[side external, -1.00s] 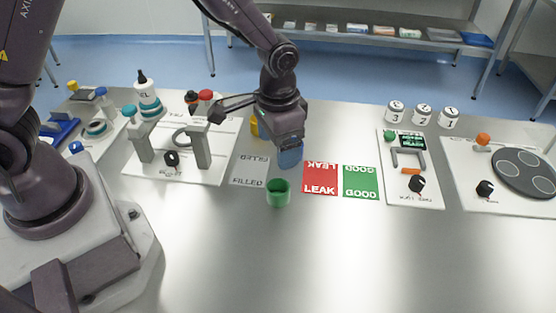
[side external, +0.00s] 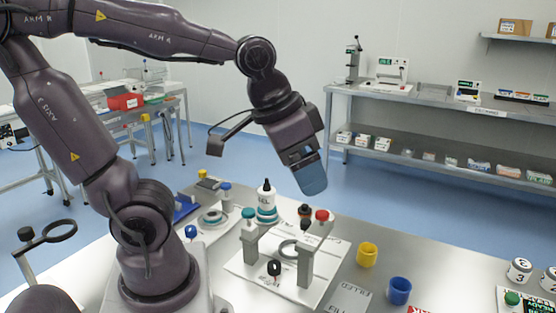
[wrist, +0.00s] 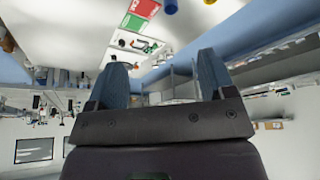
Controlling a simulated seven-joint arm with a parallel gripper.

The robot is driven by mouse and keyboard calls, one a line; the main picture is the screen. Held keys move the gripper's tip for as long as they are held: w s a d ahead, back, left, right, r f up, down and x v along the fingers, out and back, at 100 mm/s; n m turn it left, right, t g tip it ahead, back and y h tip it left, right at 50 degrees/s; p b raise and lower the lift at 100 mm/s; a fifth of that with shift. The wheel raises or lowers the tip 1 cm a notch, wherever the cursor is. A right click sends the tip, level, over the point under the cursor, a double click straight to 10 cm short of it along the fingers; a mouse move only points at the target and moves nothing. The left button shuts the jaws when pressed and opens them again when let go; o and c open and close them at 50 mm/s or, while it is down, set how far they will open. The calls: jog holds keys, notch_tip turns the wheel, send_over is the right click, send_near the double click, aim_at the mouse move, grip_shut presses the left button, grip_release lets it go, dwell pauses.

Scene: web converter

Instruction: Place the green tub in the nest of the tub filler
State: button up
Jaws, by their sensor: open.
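The green tub is not in the side view now, and I cannot make it out in the wrist view. A white plate with two grey posts and a dark control knob, which looks like the tub filler (side external: 305,262), stands on the table. A pale ring between its posts (side external: 289,249) looks like the nest and appears empty. My gripper (side external: 311,188) is raised high above and behind this station, tilted, with blue fingers. In the wrist view its fingers (wrist: 163,75) are spread with nothing between them.
A yellow tub (side external: 367,254) and a blue tub (side external: 399,291) stand right of the filler. A gel bottle (side external: 267,201) and red-capped item (side external: 322,216) stand near the posts. Numbered white jars (side external: 519,270) are at far right. A shelf unit (side external: 430,98) stands behind.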

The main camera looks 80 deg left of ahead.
jog(key=shift+o, duration=0.3)
jog(key=s, duration=0.2)
jog(key=s+a+r+t, duration=0.1)
jog(key=shift+s, duration=0.3)
